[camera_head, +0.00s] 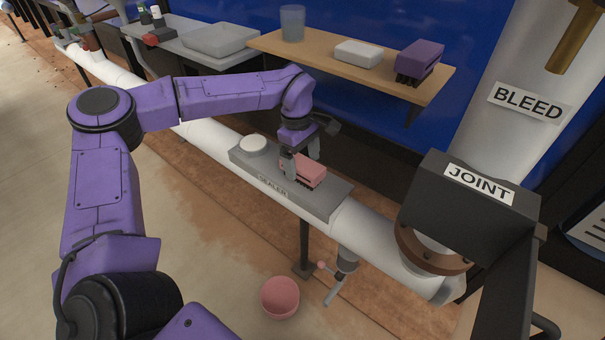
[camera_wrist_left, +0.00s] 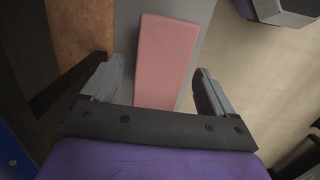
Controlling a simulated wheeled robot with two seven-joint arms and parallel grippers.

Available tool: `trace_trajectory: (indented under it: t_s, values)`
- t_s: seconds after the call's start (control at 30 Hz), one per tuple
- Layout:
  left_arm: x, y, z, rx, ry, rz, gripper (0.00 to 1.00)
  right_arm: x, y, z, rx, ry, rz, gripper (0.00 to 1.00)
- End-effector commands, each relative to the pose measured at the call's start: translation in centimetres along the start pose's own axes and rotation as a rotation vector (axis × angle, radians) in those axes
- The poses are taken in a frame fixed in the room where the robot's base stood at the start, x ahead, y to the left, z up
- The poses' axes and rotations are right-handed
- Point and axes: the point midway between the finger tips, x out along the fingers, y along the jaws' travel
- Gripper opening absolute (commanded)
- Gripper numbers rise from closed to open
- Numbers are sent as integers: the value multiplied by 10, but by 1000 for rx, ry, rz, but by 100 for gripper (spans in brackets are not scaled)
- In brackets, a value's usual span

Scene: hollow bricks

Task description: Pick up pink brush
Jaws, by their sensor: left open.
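The pink brush (camera_head: 306,172) lies on the grey sealer tray (camera_head: 331,197), which sits on the white pipe. In the left wrist view the pink brush (camera_wrist_left: 165,60) shows as a long pink block between the two fingers. My left gripper (camera_head: 300,165) is open, just above and around the near part of the brush. In the left wrist view the left gripper (camera_wrist_left: 155,95) has a gap on both sides of the brush. I cannot tell how far the fingertips reach down its sides. The right gripper is not in view.
A white round lid (camera_head: 253,144) sits on the tray's left end. A wooden shelf (camera_head: 318,61) behind holds a purple brush (camera_head: 419,60), a white block (camera_head: 358,53) and a cup (camera_head: 292,22). The JOINT box (camera_head: 467,205) stands right. A pink bowl (camera_head: 280,297) is below the pipe.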

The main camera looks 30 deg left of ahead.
Motion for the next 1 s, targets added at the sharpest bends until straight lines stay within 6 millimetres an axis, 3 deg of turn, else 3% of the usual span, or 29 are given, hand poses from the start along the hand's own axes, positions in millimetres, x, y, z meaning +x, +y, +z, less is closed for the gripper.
trace_trajectory:
  t_s: [0.07, 0.27, 0.47, 0.77, 0.87, 1.0]
  values:
    - [14, 0, -1, -1, 0, 0, 87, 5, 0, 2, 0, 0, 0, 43]
    - [13, -1, -1, -3, 0, 2, 87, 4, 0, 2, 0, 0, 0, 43]
    - [13, -1, -2, -4, 0, 1, 28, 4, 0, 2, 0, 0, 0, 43]
    - [10, -1, -2, -4, 0, 2, 28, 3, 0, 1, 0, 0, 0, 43]
    - [2, -1, 0, -3, 0, 2, 28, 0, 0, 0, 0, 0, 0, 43]
    - [-26, -1, 4, -3, 0, 4, 28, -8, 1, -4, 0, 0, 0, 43]
